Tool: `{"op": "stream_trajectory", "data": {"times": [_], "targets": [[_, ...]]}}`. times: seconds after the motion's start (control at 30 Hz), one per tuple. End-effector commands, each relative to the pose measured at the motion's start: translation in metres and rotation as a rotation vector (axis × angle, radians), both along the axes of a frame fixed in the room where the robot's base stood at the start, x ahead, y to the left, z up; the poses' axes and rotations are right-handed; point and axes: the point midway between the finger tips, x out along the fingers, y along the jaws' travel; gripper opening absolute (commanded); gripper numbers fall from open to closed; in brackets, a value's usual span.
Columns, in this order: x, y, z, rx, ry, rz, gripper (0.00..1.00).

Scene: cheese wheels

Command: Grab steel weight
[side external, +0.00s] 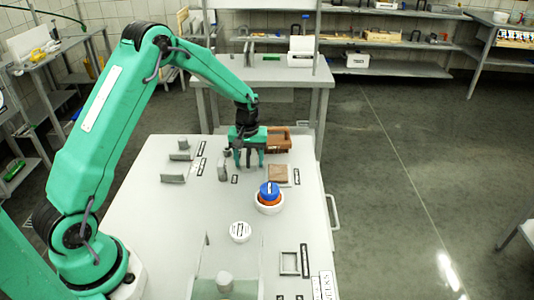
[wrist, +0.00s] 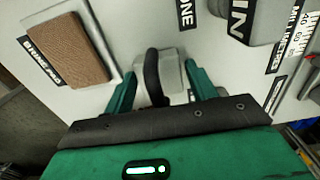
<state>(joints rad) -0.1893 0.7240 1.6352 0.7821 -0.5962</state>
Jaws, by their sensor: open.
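My gripper (side external: 250,166) points down over the far part of the table and is open. In the wrist view its green fingers (wrist: 160,78) stand on both sides of a small grey, metal-looking block (wrist: 172,72), perhaps the steel weight. A dark curved bar crosses in front of the block and hides part of it. I cannot tell whether either finger touches the block. In the side view the gripper hides this block. A taller grey piece (side external: 222,172) stands just left of the gripper; it also shows in the wrist view (wrist: 245,15).
A brown pad (side external: 278,173) in a tray and a brown box (side external: 278,138) are close to the right of the gripper. The table's left front is clear.

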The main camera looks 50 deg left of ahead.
Motion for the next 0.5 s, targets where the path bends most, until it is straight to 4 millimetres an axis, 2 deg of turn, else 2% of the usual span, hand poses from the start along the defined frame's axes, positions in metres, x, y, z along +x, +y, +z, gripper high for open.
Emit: {"op": "stream_trajectory", "data": {"times": [0.23, 0.5], "targets": [[0.0000, 0.0000, 0.0004, 0.000, 0.000, 0.000, 0.56], [0.0007, 0.0001, 0.0015, 0.001, -0.002, 0.000, 0.06]]}}
